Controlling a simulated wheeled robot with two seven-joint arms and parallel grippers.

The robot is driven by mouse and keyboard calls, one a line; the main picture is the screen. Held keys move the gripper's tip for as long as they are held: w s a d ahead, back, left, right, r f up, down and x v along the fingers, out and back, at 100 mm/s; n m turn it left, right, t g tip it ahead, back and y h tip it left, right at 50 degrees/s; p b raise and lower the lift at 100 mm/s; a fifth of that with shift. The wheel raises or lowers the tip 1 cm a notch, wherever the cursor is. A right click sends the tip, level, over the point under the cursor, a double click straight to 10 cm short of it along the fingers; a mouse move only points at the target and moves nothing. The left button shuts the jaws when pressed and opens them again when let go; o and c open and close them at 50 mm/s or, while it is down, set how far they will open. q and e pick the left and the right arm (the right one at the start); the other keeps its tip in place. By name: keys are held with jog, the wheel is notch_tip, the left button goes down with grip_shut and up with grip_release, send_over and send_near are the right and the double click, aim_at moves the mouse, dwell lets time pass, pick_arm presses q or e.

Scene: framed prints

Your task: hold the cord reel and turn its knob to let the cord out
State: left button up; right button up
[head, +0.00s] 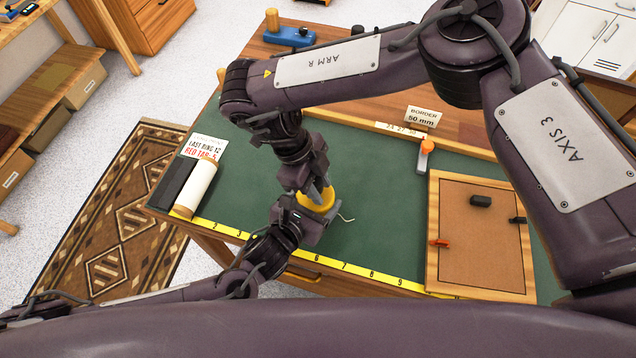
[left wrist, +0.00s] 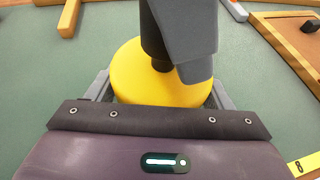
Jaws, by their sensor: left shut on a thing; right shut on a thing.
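The yellow cord reel (head: 325,196) sits over the green mat near the table's front edge. It also shows in the left wrist view (left wrist: 130,75) as a round yellow disc. My left gripper (head: 308,213) is shut on the reel, with a finger on each side of it (left wrist: 162,92). My right gripper (head: 317,190) comes down from above onto the middle of the reel (left wrist: 178,70) and is shut on its knob, which the fingers mostly hide.
A wooden frame with a brown panel (head: 480,240) lies to the right, with an orange-topped tool (head: 425,155) beside it. A pale roll (head: 195,188) lies at the left. A yellow ruler (head: 345,267) runs along the front edge. The green mat (head: 375,180) is clear between reel and frame.

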jog(key=shift+w+d+n, duration=0.1)
jog(key=shift+w+n, duration=0.05)
jog(key=shift+n, duration=0.15)
jog(key=o, duration=0.7)
jog(key=v, duration=1.2)
jog(key=shift+s, duration=0.2)
jog(key=shift+o, duration=0.3)
